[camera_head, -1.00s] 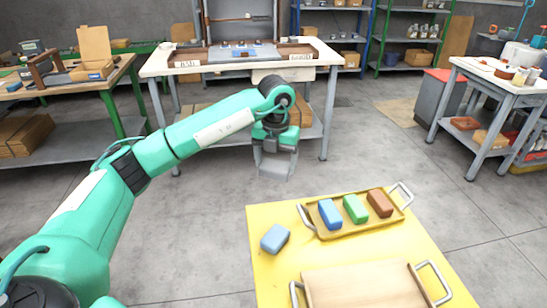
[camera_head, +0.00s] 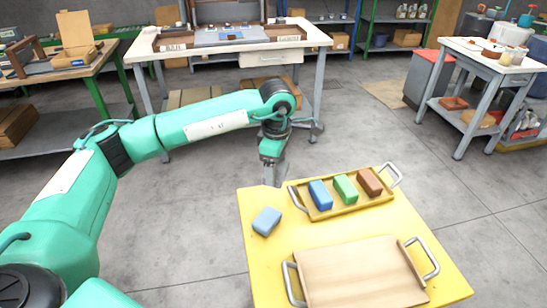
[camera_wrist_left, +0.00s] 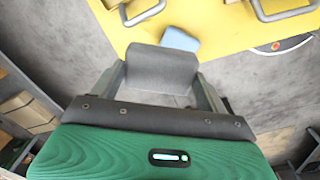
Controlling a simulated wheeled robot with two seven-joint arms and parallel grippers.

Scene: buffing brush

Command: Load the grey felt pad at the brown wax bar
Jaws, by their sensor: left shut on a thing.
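My left gripper (camera_head: 273,170) points down just off the far left corner of the yellow table. In the left wrist view it is shut on the grey felt pad (camera_wrist_left: 162,68), a broad grey block between its fingers. In the head view the pad is too small to tell from the gripper. The brown wax bar (camera_head: 369,182) stands at the right end of a row in a tray (camera_head: 352,206), right of a green bar (camera_head: 345,188) and a blue bar (camera_head: 320,194). The gripper is left of the tray, apart from it. My right gripper is not in view.
A light blue block (camera_head: 266,221) lies on the yellow table (camera_head: 262,262), left of the tray; it also shows beyond the pad in the left wrist view (camera_wrist_left: 180,39). A wooden board with metal handles (camera_head: 362,275) lies nearer. The tray has raised handles at both ends.

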